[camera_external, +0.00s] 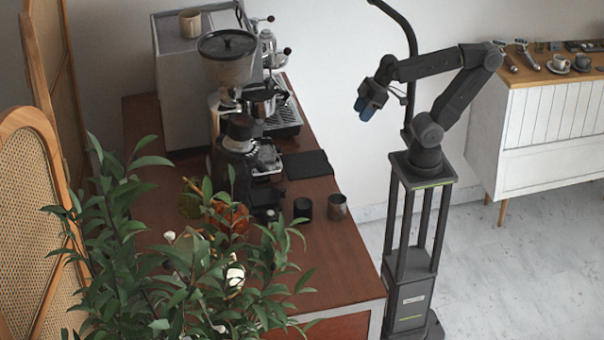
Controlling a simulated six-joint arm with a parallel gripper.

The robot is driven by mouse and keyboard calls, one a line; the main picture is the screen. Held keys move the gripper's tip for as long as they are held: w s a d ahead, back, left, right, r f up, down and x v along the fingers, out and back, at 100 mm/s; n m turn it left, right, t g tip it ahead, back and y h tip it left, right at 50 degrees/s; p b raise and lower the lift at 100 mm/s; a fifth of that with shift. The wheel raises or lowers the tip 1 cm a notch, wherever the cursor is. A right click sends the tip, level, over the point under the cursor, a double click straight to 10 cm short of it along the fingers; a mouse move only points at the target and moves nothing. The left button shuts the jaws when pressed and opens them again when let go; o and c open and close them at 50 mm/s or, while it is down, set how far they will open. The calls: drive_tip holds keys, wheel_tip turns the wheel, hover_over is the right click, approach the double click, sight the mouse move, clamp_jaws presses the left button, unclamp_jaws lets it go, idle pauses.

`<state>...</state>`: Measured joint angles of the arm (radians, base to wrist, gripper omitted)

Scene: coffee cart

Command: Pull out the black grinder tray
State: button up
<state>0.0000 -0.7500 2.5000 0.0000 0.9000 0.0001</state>
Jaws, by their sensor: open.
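The coffee grinder (228,72) with its dark hopper stands on the brown cart top, in front of the espresso machine. A dark tray with a pale, shiny upper face (267,160) juts from the grinder's right side, low down; it looks like the grinder tray, and its inner end is hidden by the grinder body. My gripper (366,112) hangs in the air to the right of the cart, well apart from the tray. It points down and left, with blue at its tips. It is open and holds nothing visible.
A flat black mat (308,165) lies right of the tray. A black cup (303,208) and a metal cup (337,207) stand nearer the front. The espresso machine (180,75) is behind. A leafy plant (180,260) covers the front left. The front right cart top is bare.

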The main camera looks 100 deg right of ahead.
drive_tip(key=shift+o, duration=0.6)
drive_tip(key=shift+w, duration=0.15)
drive_tip(key=m+g+h, duration=0.1)
drive_tip(key=m, duration=0.2)
hover_over(284, 189)
drive_tip(key=s+a, duration=0.2)
drive_tip(key=s, duration=0.3)
wheel_tip(284, 189, down, 5)
drive_tip(key=x, duration=1.3)
drive_tip(key=shift+s+d+f, duration=0.1)
drive_tip(key=shift+s+d, duration=0.15)
drive_tip(key=shift+d, duration=0.1)
clamp_jaws()
